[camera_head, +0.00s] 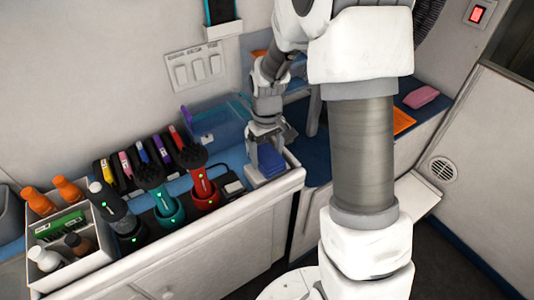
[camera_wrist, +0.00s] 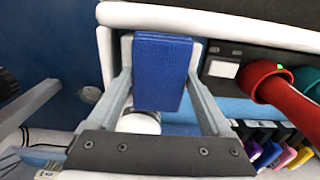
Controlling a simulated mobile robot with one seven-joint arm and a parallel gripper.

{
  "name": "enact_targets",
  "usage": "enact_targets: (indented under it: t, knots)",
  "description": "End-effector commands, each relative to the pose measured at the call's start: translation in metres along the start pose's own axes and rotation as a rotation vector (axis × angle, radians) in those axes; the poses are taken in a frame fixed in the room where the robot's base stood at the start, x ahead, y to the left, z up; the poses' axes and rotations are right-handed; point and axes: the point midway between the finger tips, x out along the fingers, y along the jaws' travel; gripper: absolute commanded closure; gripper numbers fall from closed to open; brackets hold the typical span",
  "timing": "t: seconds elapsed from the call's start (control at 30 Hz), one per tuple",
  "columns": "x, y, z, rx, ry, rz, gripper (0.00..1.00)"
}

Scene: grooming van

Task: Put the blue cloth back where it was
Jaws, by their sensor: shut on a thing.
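The blue cloth (camera_wrist: 162,72) is a folded, textured block between the two fingers of my gripper (camera_wrist: 160,50) in the wrist view. My gripper is shut on it. In the head view my gripper (camera_head: 266,155) points down at the right end of the counter, with the cloth (camera_head: 270,164) between its fingers. The cloth is close to the counter's raised white rim (camera_head: 292,180). I cannot tell whether it touches the counter surface. Part of the cloth is hidden by the fingers.
Red (camera_head: 204,192) and teal (camera_head: 168,206) dryers stand in holders left of my gripper. Behind them is a rack of coloured-handled tools (camera_head: 143,152). A clear blue-edged bin (camera_head: 218,118) stands behind. A white bottle organiser (camera_head: 70,270) is at far left. A white round thing (camera_wrist: 140,122) shows below the cloth.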

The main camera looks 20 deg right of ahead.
Motion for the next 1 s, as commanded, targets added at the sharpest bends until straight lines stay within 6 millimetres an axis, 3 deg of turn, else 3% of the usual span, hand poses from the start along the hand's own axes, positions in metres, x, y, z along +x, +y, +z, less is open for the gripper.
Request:
enact_targets:
  t: [0.37,0.4,0.47,0.77,0.87,1.0]
  knots:
    - [0.009,0.0,0.0,0.0,0.0,0.0,0.68]
    - [0.008,0.0,0.0,0.0,0.001,0.0,0.09]
    - [0.007,0.0,0.0,0.0,0.0,0.0,0.0]
    - [0.004,0.0,0.0,0.0,0.001,0.0,0.0]
    - [-0.006,0.0,0.0,0.0,0.001,0.0,0.0]
    - [-0.034,0.001,-0.001,0.001,0.007,0.002,0.0]
